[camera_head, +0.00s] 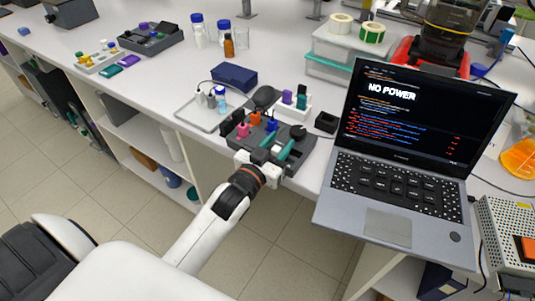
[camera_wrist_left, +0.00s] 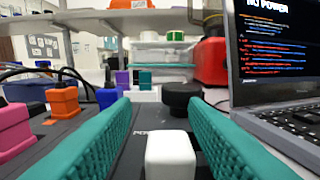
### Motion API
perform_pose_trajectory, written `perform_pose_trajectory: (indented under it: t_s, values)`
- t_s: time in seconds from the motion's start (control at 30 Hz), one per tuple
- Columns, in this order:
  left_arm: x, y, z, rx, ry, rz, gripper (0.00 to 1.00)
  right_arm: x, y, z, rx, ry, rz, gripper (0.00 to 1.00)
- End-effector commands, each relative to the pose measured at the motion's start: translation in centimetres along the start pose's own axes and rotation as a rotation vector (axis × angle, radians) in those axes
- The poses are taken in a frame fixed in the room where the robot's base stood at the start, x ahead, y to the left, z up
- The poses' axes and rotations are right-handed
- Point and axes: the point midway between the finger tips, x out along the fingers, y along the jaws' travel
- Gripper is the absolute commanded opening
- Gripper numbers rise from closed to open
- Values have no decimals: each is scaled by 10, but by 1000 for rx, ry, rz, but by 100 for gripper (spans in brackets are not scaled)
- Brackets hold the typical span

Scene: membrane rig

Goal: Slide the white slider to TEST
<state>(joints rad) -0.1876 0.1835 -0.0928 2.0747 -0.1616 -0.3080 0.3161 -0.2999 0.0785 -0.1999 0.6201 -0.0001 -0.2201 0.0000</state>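The white slider (camera_wrist_left: 170,155) is a small block on the dark panel of the rig (camera_head: 240,140). In the left wrist view it stands low between the teal fingers of my left gripper (camera_wrist_left: 160,112). The gripper is open, and a gap shows on the left of the slider; contact on the right is unclear. A partly hidden label beginning "PO" lies just beyond the slider, and I cannot read TEST. In the head view my left gripper (camera_head: 279,142) reaches over the rig's front edge. My right gripper is not in view.
A black round knob (camera_wrist_left: 182,98) stands beyond the slider. Orange (camera_wrist_left: 62,102), pink (camera_wrist_left: 14,127) and blue (camera_wrist_left: 106,97) plugs stand to the left. An open laptop (camera_head: 415,150) reading "NO POWER" is close on the right. A dark blue box (camera_head: 234,77) lies behind the rig.

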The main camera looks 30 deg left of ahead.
Motion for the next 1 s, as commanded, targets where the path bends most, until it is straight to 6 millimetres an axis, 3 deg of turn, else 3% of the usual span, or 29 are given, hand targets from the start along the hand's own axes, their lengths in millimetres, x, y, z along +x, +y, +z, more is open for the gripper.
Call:
perform_pose_trajectory:
  t_s: [0.5, 0.7, 1.0]
  values:
    - [-93, 1, -3, 0, 4, 2, 40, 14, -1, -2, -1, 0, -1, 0]
    - [-111, 2, -2, 0, 2, 2, 40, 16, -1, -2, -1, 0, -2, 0]
    - [-115, 2, 0, 1, 1, 2, 40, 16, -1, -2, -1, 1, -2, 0]
